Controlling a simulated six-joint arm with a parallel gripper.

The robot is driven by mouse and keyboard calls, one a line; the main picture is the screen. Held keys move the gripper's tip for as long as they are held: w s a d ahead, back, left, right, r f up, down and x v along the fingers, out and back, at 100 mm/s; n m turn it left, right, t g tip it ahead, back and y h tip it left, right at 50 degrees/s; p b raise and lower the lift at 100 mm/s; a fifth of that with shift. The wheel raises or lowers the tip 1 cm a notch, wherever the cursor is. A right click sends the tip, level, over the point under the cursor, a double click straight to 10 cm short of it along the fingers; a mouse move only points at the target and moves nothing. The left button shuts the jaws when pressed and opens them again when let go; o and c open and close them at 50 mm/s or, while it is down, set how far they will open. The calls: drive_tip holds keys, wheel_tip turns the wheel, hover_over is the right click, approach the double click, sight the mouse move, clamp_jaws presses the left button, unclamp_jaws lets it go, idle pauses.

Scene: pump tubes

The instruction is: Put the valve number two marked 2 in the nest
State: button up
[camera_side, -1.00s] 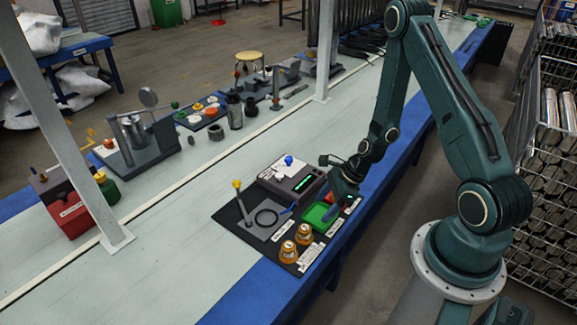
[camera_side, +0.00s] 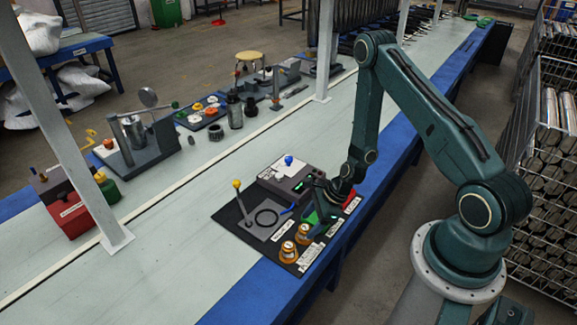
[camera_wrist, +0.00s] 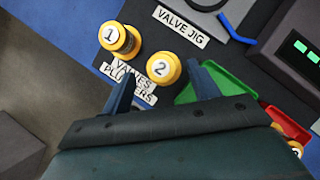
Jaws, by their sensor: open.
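The valve marked 2 (camera_wrist: 163,68) is an orange-yellow piece with a white numbered top. It stands on the dark mat beside the valve marked 1 (camera_wrist: 120,40). In the side view, valve 2 (camera_side: 303,234) appears to be the one nearer the green tray. My gripper (camera_wrist: 160,76) is open, its two blue fingers reaching toward either side of valve 2 in the wrist view; contact cannot be told. In the side view my gripper (camera_side: 318,207) hangs over the green tray area. The grey valve jig (camera_side: 262,222) carries a dark ring, apparently the nest, and looks empty.
A green tray (camera_wrist: 240,72) and a red tray (camera_wrist: 287,122) lie right of valve 2 in the wrist view. A yellow-knobbed lever (camera_side: 239,199) rises at the jig. A grey box (camera_side: 290,180) with a green display stands behind.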

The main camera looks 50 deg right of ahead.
sight(306, 227)
drive_tip(key=shift+x, duration=2.55)
clamp_jaws()
